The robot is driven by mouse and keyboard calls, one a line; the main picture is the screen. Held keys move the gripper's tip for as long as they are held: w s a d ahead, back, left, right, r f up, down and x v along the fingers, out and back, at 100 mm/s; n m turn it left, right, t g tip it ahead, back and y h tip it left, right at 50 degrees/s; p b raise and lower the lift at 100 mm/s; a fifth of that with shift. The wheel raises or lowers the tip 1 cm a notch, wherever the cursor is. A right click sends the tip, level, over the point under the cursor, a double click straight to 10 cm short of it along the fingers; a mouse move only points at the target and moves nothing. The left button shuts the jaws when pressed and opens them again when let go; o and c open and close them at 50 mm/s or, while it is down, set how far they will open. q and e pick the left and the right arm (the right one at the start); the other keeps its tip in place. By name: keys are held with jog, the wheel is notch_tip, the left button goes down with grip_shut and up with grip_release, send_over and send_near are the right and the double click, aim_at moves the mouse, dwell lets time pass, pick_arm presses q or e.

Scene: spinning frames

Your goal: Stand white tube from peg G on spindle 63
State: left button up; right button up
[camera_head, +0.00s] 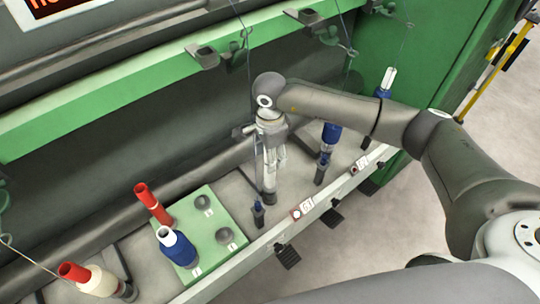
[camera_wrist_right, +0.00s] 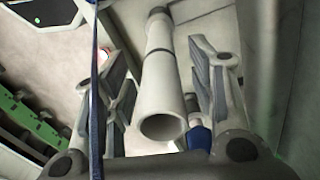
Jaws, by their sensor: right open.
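A white tube (camera_head: 269,172) stands upright over a dark grey base near the front rail, behind a small number plate (camera_head: 307,206) whose digits I cannot read surely. In the right wrist view the white tube (camera_wrist_right: 160,85) shows its hollow end toward the camera. My right gripper (camera_head: 271,156) is open around the upper tube, one finger on each side; the wrist view shows gaps between the fingers (camera_wrist_right: 165,95) and the tube. The green peg board (camera_head: 212,261) carries a red tube (camera_head: 152,203), a blue-wound tube (camera_head: 178,247) and two empty pegs. My left gripper is out of view.
A short dark spindle with blue (camera_head: 258,213) stands close left of the tube. A blue bobbin (camera_head: 331,134) stands to its right, another (camera_head: 383,92) farther. A red-tipped cream bobbin (camera_head: 95,279) is at lower left. Strands hang from the green rail (camera_head: 150,80).

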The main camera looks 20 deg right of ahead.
notch_tip(320, 180, up, 11)
jog(key=shift+f, duration=0.1)
dwell(0.7)
